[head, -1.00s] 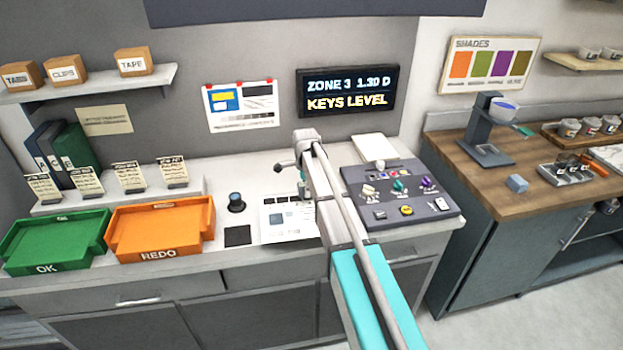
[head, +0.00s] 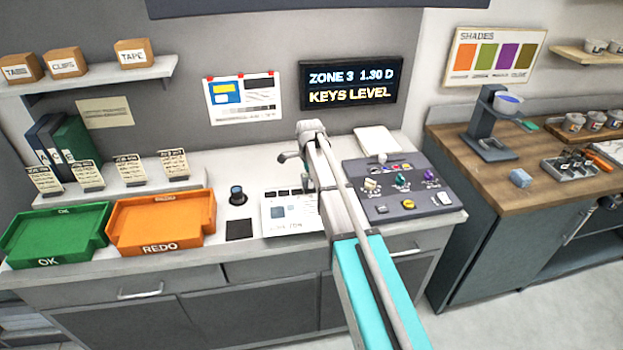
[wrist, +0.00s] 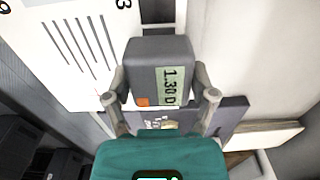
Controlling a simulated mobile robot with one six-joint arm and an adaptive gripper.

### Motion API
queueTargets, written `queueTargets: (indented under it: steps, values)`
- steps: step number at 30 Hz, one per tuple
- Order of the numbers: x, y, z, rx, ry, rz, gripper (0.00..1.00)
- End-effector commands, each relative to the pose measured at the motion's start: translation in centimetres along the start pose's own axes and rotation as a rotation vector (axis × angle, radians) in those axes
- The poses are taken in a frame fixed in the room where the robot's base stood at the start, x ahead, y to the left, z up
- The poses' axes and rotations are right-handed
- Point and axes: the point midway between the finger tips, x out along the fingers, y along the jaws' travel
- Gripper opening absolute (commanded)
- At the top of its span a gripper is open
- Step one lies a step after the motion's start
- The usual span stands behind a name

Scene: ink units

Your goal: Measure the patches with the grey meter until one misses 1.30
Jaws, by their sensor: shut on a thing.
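The grey meter (wrist: 158,62) is between the fingers of my gripper (wrist: 160,84), which is shut on it. Its small display reads 1.30 D in the wrist view. A dark patch (wrist: 158,10) of the printed sheet (wrist: 60,60) shows just beyond the meter, beside a printed 3. In the head view the sheet (head: 291,226) lies on the bench, with my arm over its right side. The meter is mostly hidden there. Whether the meter touches the sheet, I cannot tell. The wall screen (head: 350,83) reads ZONE 3 1.30 D and KEYS LEVEL.
A console with knobs (head: 437,207) stands right of the sheet. A green OK tray (head: 50,250) and an orange REDO tray (head: 160,236) stand farther left.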

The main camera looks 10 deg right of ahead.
Motion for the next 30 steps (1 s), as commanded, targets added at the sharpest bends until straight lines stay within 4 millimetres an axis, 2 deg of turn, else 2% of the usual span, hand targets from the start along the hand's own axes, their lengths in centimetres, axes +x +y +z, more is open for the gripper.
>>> queueTargets:
  steps: [15, 30]
  values:
    - [2.3, 0.0, -0.1, 0.001, 0.0, 0.0, 0.22]
    - [2.4, 0.0, -0.2, 0.002, 0.0, 0.0, 0.22]
